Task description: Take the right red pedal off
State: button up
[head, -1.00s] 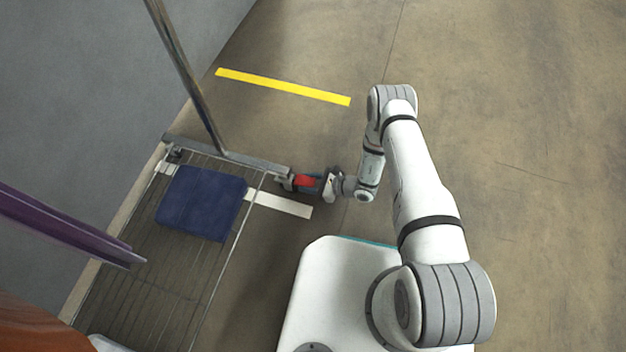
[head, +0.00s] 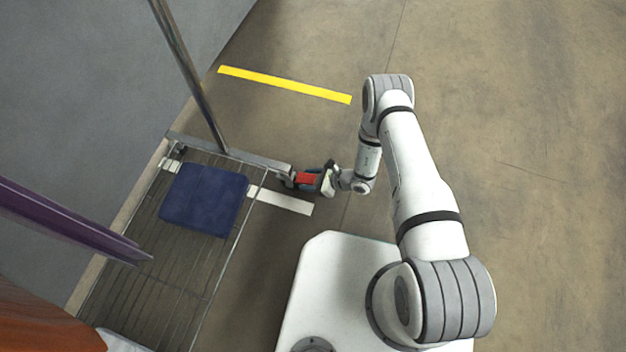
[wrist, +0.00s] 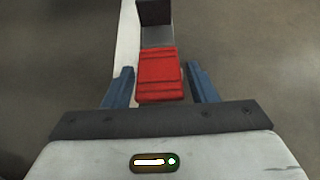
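The red pedal (head: 306,178) sticks out from a caster at the near right corner of the rack's base frame (head: 258,161). In the wrist view the red pedal (wrist: 160,74) is ribbed and lies between the two blue fingers of my gripper (wrist: 161,86). The fingers stand on either side of it with a gap on both sides. My gripper (head: 311,181) is open around the pedal in the head view. A dark and grey caster part (wrist: 156,25) shows beyond the pedal.
A folded blue cloth (head: 204,200) lies on the rack's wire shelf (head: 150,290). A metal post (head: 190,75) rises from the base. Purple and orange garments hang at left. White (head: 280,200) and yellow (head: 285,85) strips mark the floor. The floor at right is clear.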

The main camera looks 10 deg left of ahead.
aim_at(315, 179)
jog(key=shift+o, duration=0.9)
jog(key=p+v, duration=0.2)
jog(key=v, duration=0.5)
jog(key=shift+p, duration=0.35)
jog(key=shift+s+d+r, duration=0.1)
jog(key=shift+d+r, duration=0.05)
jog(key=shift+d, duration=0.25)
